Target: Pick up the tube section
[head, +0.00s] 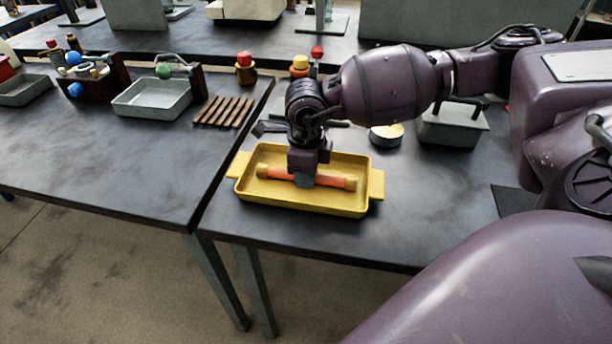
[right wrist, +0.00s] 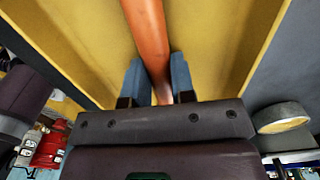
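The orange tube section (head: 335,182) has yellowish ends and lies lengthwise in a yellow tray (head: 300,208). My right gripper (head: 302,181) points down into the tray at the middle of the tube. In the right wrist view, the blue-grey fingers of my right gripper (right wrist: 160,80) stand close against both sides of the orange tube (right wrist: 147,35), with no clear gap. The tube appears low in the tray; whether it touches the floor is hidden by the fingers. My left gripper is not in view.
A bottle with a red cap (head: 245,70) stands at the back. A slatted wooden rack (head: 224,111) and a metal tray (head: 150,98) are on the left table. The front left tabletop is clear.

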